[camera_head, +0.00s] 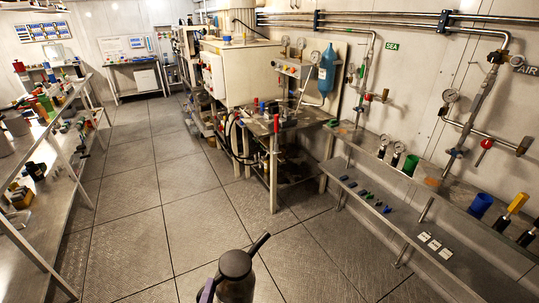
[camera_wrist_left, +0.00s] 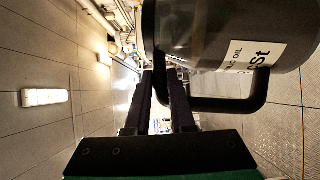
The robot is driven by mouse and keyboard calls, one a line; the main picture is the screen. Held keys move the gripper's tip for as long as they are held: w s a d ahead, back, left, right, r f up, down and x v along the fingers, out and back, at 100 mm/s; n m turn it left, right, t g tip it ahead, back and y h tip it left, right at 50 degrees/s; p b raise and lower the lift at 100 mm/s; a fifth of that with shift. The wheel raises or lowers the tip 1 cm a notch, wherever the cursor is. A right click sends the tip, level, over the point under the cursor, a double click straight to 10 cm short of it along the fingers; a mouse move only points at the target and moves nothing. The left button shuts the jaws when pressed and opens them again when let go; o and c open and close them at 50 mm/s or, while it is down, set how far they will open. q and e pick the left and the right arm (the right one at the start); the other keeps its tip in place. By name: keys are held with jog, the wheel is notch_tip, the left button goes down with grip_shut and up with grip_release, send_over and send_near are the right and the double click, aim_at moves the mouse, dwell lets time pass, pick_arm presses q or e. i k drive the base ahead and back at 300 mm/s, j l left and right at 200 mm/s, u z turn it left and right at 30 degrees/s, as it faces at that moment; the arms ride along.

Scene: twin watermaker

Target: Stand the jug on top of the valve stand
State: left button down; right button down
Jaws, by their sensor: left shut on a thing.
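The jug (camera_head: 236,277) is dark, with a spout pointing up to the right, at the bottom edge of the head view. In the left wrist view the jug (camera_wrist_left: 225,25) fills the upper right, tilted in the picture, with a pale label about oil. My left gripper (camera_head: 208,291) is at the jug's left side in the head view. In the left wrist view its fingers (camera_wrist_left: 166,78) are shut on the jug's black handle. What looks like the valve stand (camera_head: 292,124), a metal-topped stand with red-handled valves, is ahead, well apart from the jug. My right gripper is not in view.
Open tiled floor (camera_head: 145,180) lies between the jug and the stand. A cluttered shelf bench (camera_head: 62,150) runs along the left. A wall shelf (camera_head: 430,180) with gauges, cups and tools runs along the right. Pipes line the right wall.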

aim_at(254, 120)
jog(key=i+j+u, duration=0.2)
jog(key=i+u, duration=0.55)
jog(key=i, duration=0.2)
jog(key=i+u, duration=0.4)
jog(key=i+l+u, duration=0.35)
jog(key=i, duration=0.2)
jog(key=i+j, duration=0.2)
jog(key=i, duration=0.5)
jog(key=i+j+u, duration=0.15)
jog(key=i, duration=0.55)
jog(key=z, duration=2.15)
